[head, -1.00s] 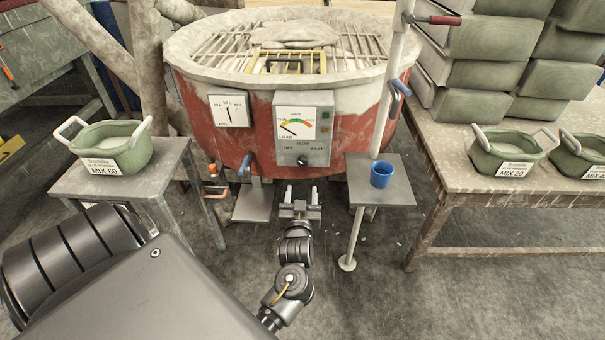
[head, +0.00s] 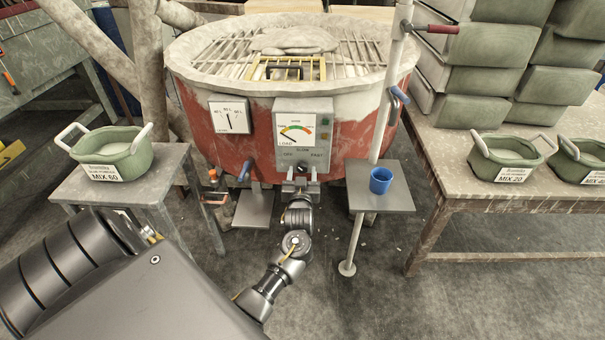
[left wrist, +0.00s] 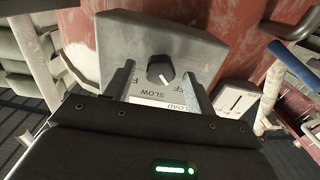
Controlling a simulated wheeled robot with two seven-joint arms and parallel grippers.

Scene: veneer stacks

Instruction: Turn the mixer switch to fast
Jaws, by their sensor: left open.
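The mixer (head: 345,125) is a red round drum with a grey control box (head: 325,110) on its front. The dark switch knob (left wrist: 160,70) sits low on the box, with SLOW and OFF lettering beside it. Its white mark points toward the OFF side in the left wrist view. In the head view the knob (head: 302,169) shows between the fingertips. My left gripper (head: 301,176) is open in front of the box. In the left wrist view its two fingers (left wrist: 163,82) stand on either side of the knob, and I cannot tell whether they touch it. My right gripper is not in view.
A small stand with a blue cup (head: 381,181) and an upright pole are close to the right of my gripper. A blue-handled lever (head: 244,170) is to its left. Green tubs stand on the left table (head: 165,180) and right bench (head: 440,180).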

